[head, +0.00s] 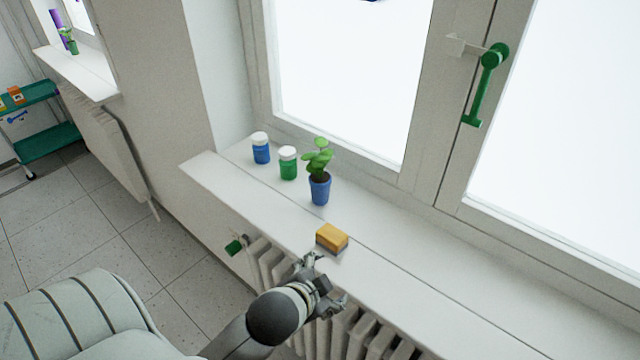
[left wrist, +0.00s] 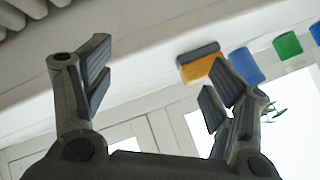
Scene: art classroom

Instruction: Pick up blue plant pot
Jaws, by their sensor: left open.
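The blue plant pot (head: 320,191) with a green leafy plant stands upright on the white window sill, right of the two jars. In the left wrist view the blue pot (left wrist: 246,66) is partly behind a finger, with some leaves (left wrist: 271,111) below it. My left gripper (head: 325,279) is open and empty at the front edge of the sill, nearer to me than the pot and apart from it. Its two spread fingers also show in the left wrist view (left wrist: 155,80). My right gripper is not in view.
A yellow sponge (head: 332,236) with a grey underside lies between my left gripper and the pot. A green jar (head: 288,164) and a blue jar (head: 261,149) stand left of the pot. A radiator (head: 270,262) is below the sill. The sill's right part is clear.

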